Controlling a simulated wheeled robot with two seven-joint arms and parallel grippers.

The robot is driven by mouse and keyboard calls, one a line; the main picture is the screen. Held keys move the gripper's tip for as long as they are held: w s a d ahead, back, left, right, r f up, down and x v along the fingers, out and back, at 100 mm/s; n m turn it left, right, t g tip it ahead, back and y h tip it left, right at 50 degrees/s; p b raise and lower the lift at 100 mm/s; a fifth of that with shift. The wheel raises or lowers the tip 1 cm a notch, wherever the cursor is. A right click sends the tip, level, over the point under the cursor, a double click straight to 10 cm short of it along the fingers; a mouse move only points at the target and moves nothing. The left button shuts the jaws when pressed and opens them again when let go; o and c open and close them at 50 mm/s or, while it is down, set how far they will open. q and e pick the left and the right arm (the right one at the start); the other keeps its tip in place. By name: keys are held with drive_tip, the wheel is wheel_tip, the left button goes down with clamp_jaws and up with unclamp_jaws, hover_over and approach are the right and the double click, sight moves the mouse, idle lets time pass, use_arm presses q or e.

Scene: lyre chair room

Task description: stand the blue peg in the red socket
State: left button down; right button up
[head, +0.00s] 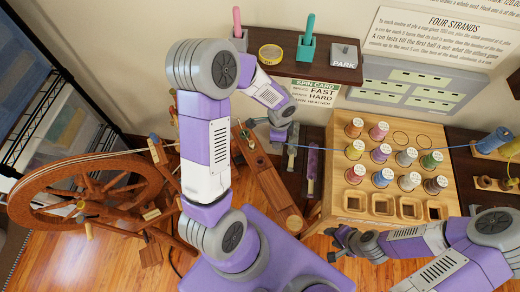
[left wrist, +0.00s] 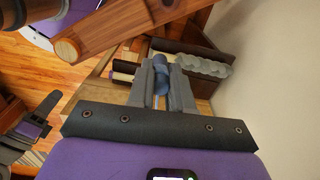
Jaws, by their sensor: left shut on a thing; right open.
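My left gripper (left wrist: 162,75) is shut on the blue peg (left wrist: 161,65), a small blue piece mostly hidden between the fingers. In the head view my left gripper (head: 281,124) hangs below the wall shelf, beside a wooden beam; the peg is too small there to make out. My right gripper (head: 340,243) is open and empty, near the front edge of the wooden spool table. I cannot make out a clearly red socket. The table (head: 338,155) has several square pockets (head: 381,205) along its front, their colours unclear.
Several spools (head: 380,153) stand on the table. A blue strand (head: 450,147) runs across it to a blue spool (head: 491,141) at right. The wooden beam (head: 265,178) and a spinning wheel (head: 88,190) stand left. Above is a dark shelf (head: 285,72) with a teal tool (head: 309,38).

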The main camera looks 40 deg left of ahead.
use_arm(q)
drive_tip(key=s+a+f+m+b, duration=0.2)
drive_tip(key=a+f+m+b, duration=0.2)
drive_tip(key=f+m, duration=0.3)
drive_tip(key=a+m, duration=0.1)
drive_tip(key=m, duration=0.1)
drive_tip(key=shift+s+a+m+b, duration=0.2)
drive_tip(key=shift+s+m+b, duration=0.1)
wheel_tip(320, 180, down, 6)
drive_tip(key=b, duration=0.4)
drive_tip(key=shift+r, duration=0.1)
drive_tip(key=shift+p, duration=0.3)
idle(1.6)
drive_tip(key=shift+f+b, duration=1.15)
drive_tip(key=shift+f, duration=0.5)
